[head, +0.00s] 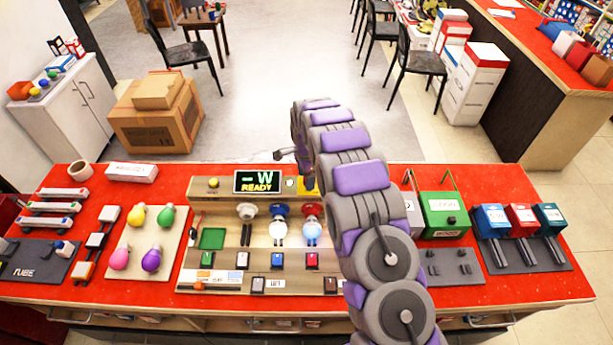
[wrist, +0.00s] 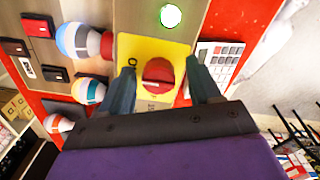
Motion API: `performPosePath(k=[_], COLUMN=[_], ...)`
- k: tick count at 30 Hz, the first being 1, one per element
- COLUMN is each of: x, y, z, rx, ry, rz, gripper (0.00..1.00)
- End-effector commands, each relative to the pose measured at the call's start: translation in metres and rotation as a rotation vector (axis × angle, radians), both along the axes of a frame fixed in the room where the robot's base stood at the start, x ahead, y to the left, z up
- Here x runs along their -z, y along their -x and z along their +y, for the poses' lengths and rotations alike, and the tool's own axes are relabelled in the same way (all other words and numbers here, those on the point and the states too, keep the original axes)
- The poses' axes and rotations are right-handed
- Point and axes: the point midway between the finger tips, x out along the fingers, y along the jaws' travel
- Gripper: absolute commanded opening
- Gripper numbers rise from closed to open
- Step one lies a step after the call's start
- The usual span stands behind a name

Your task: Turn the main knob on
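The main knob (wrist: 158,73) is red and round with a raised grip bar, set on a yellow plate (wrist: 150,52) in the wrist view. My gripper (wrist: 160,66) is open, with one dark finger on each side of the knob; a gap shows on both sides, and I cannot tell the height of the fingertips over it. In the head view the yellow plate (head: 308,185) shows only partly at the panel's back right, and my arm hides the knob and gripper. The display (head: 257,182) reads "-W READY".
Bulbs in sockets (head: 281,232) stand on the wooden panel (head: 220,267), close to the knob. A white calculator-like keypad (wrist: 218,62) lies beside the plate. Bulb stands, boxes and switches crowd the red table (head: 500,287).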

Motion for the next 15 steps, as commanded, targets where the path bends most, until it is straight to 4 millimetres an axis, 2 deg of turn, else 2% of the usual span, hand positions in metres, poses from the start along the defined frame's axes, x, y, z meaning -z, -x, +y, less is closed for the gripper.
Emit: performPosePath(k=[8, 11, 15], x=[-0.002, -0.010, -0.034], y=[0.000, 0.000, -0.001], z=[-0.001, -0.002, -0.001], rx=[0.000, 0.000, 0.000], ry=[-0.001, -0.001, 0.000], rz=[0.001, 0.001, -0.003], gripper=[0.63, 0.63, 0.63])
